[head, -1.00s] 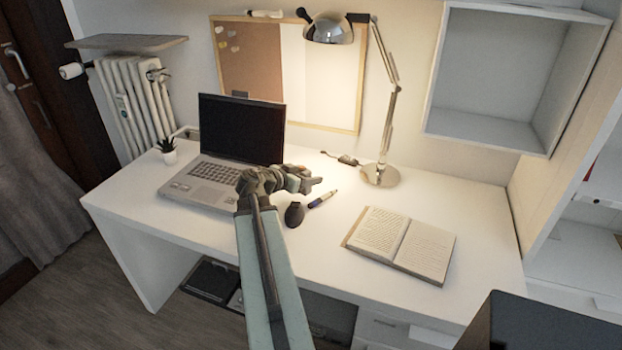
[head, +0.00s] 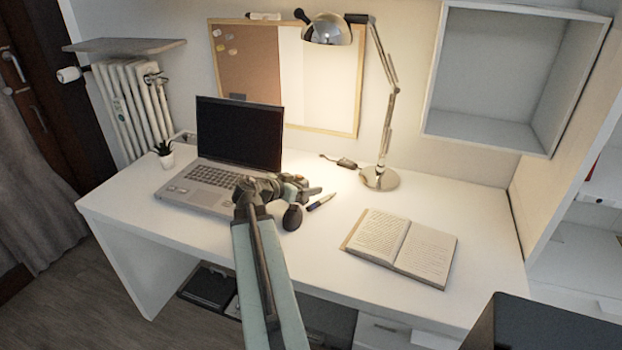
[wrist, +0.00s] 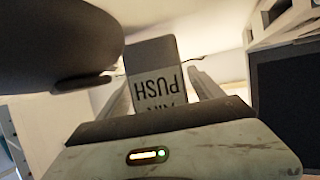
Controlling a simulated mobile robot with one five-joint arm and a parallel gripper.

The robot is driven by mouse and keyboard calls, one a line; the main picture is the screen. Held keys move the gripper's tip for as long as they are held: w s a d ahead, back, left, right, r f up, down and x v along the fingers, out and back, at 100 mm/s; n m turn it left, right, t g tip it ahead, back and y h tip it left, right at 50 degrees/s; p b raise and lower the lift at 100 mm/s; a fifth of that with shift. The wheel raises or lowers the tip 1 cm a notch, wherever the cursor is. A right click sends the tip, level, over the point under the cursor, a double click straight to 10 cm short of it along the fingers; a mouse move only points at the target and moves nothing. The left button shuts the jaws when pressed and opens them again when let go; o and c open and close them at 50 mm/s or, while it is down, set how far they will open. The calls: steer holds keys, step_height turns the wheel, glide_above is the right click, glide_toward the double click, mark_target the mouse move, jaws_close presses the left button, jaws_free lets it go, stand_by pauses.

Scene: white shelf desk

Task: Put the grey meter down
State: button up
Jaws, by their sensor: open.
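The grey meter (wrist: 155,62) shows in the wrist view, between the two fingers of my gripper (wrist: 160,85). Its face has a pale label with dark upside-down lettering that includes "PUSH". My gripper is open around it. I cannot tell whether a finger still touches it. In the head view my gripper (head: 308,190) is low over the white desk (head: 345,195), in front of the laptop's right side. The meter cannot be told apart from the gripper there.
The laptop (head: 240,133) stands left of my gripper. An open book (head: 400,248) lies to the right, and the lamp base (head: 380,178) is behind. Desk between pen and book is clear.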

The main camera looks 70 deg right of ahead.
steer(key=p+v, duration=0.2)
steer(key=v, duration=0.3)
steer(key=w+p+v, duration=0.1)
steer(key=p+v, duration=0.1)
steer(key=v, duration=0.3)
steer(key=shift+w+r, duration=0.2)
steer(key=shift+w+a, duration=0.2)
steer(key=shift+a, duration=0.05)
steer(key=shift+o, duration=0.4)
steer(key=shift+d, duration=0.35)
steer(key=s+d, duration=0.2)
steer(key=shift+d+f, duration=0.15)
steer(key=shift+d, duration=0.2)
steer(key=shift+s+a, duration=0.1)
steer(key=b+x, duration=0.3)
steer(key=x, duration=0.4)
steer(key=shift+s+f+b, duration=0.2)
steer(key=shift+b, duration=0.1)
steer(key=shift+r, duration=0.1)
steer(key=c, duration=1.7)
step_height(320, 180, up, 10)
steer(key=p, duration=1)
steer(key=shift+r, duration=0.15)
